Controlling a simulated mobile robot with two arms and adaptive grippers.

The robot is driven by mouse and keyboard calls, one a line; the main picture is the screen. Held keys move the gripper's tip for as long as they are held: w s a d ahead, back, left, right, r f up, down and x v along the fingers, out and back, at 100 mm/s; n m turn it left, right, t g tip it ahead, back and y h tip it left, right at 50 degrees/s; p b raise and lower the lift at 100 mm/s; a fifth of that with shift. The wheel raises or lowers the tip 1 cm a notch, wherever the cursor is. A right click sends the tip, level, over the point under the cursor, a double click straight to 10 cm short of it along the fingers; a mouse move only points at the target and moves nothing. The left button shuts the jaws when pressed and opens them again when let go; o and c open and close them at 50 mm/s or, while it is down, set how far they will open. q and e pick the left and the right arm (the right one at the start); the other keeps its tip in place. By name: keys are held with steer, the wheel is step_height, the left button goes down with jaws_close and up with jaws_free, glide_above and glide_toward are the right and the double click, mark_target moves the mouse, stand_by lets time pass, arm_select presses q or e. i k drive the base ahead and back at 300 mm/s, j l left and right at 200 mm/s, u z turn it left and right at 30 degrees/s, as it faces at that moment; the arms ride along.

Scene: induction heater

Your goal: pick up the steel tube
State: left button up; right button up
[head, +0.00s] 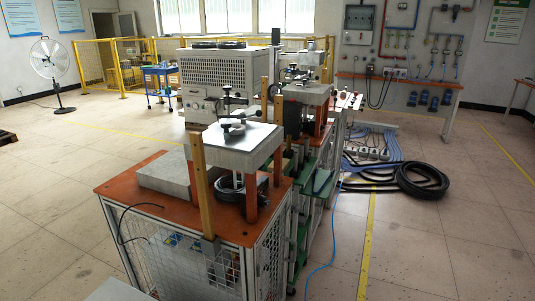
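I cannot pick out a steel tube for certain in the head view. A raised stand with a shiny metal top plate (262,135) stands on the orange-topped workbench (125,185). A small dark clamp-like fixture (228,124) sits on that plate; its details are too small to tell. Behind it, dark and metal machine parts (303,92) stand at the back of the bench line. Neither of my grippers is in view.
A flat grey block (168,177) lies on the bench. Upright wooden-coloured posts (201,185) rise at the stand. A beige machine (212,70) stands behind. Black hoses (422,180) and a blue cable (325,265) lie on the floor at right. Open floor lies left and right.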

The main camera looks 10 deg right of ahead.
mark_target(300, 156)
steer(key=i+l+u, duration=0.3)
steer(key=l, duration=0.35)
steer(key=i+l+u, duration=0.35)
steer(key=l, duration=0.4)
